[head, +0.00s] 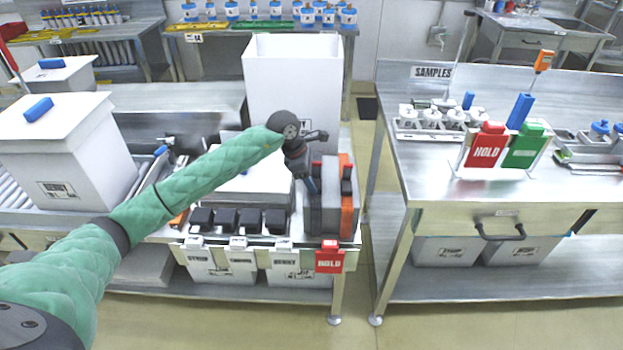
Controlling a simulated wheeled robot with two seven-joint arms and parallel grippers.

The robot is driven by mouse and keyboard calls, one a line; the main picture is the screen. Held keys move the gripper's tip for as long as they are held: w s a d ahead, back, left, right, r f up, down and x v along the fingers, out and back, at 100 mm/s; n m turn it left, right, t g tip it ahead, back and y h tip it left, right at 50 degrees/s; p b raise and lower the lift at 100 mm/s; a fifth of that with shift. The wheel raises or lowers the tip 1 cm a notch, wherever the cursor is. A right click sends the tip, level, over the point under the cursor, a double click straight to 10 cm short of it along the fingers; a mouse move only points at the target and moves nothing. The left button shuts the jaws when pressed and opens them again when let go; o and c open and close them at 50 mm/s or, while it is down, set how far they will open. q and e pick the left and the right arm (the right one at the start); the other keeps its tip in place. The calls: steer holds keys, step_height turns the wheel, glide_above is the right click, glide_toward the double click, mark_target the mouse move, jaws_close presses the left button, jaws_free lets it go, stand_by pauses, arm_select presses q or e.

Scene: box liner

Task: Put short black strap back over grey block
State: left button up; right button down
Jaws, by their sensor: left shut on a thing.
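My left gripper (311,187) reaches in from the left and points down at the right end of the middle bench. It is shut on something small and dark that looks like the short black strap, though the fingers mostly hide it. The grey block (329,185) stands upright just right of the fingertips. Dark material shows on the block's left side below the fingers, and I cannot tell how the strap lies on it. My right gripper is not in view.
An orange block with black parts (346,205) stands right beside the grey block. Several black boxes (238,220) line the bench front. A tall white bin (293,85) stands behind. A red HOLD tag (329,257) hangs at the front edge. A floor gap separates the samples table (440,190).

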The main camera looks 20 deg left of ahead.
arm_select(q)
steer(key=shift+b, duration=0.45)
stand_by(0.3)
stand_by(0.3)
steer(key=o, duration=1.8)
steer(key=shift+o, duration=0.2)
step_height(320, 180, up, 9)
steer(key=p, duration=0.2)
stand_by(0.6)
